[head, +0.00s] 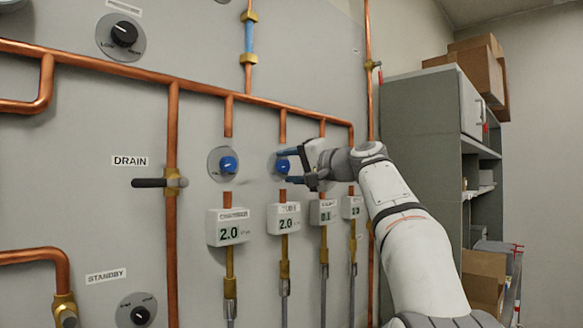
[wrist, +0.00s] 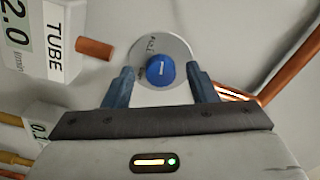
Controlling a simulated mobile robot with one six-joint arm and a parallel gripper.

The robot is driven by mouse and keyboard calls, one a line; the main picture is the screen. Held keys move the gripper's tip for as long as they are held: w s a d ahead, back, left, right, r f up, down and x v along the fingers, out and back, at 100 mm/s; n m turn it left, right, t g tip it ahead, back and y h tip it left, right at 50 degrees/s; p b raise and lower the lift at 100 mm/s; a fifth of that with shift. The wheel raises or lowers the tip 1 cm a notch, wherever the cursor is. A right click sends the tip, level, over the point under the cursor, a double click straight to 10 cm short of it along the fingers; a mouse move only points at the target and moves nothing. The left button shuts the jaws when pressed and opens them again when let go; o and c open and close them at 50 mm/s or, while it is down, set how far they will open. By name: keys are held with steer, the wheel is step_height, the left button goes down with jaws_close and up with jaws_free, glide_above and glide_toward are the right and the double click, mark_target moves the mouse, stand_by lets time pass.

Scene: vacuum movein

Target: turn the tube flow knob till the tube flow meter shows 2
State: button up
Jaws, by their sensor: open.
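The tube flow knob (head: 282,166) is a blue knob on a round grey plate on the wall panel. In the wrist view the knob (wrist: 160,70) shows a white mark and sits between and just beyond my fingertips. My gripper (head: 284,166) is open, with one blue finger above and one below the knob in the head view. In the wrist view my gripper (wrist: 163,76) has a finger on each side, apart from the knob. The tube flow meter (head: 284,218), labelled TUBE, reads 2.0; it also shows in the wrist view (wrist: 35,35).
The chamber knob (head: 228,165) is left, above the chamber meter (head: 228,227) reading 2.0. Two more meters stand right, partly near my arm. Copper pipes (head: 172,120) and the drain valve handle (head: 150,183) stick out from the panel. A shelf cabinet (head: 425,150) is at right.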

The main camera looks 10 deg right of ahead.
steer(key=b+v, duration=0.1)
steer(key=v, duration=0.6)
steer(key=shift+s+d+b, duration=0.25)
steer(key=shift+s+b, duration=0.05)
steer(key=s+a+f+g+h+p, duration=0.2)
steer(key=s+a+f+g+h, duration=0.15)
steer(key=f, duration=0.75)
steer(key=s+a+f+g+h+p, duration=0.25)
steer(key=s+f, duration=0.25)
steer(key=f, duration=0.6)
steer(key=s+d+f+n+g+h+p, duration=0.1)
steer(key=s+f+n+g+h+p, duration=0.2)
steer(key=s+f, duration=2)
steer(key=n+g+h, duration=0.1)
steer(key=n+g, duration=0.1)
steer(key=g, duration=0.1)
steer(key=shift+d+n+h+p, duration=0.2)
steer(key=shift+n+h+p, duration=0.1)
steer(key=shift+p, duration=0.1)
stand_by(1.8)
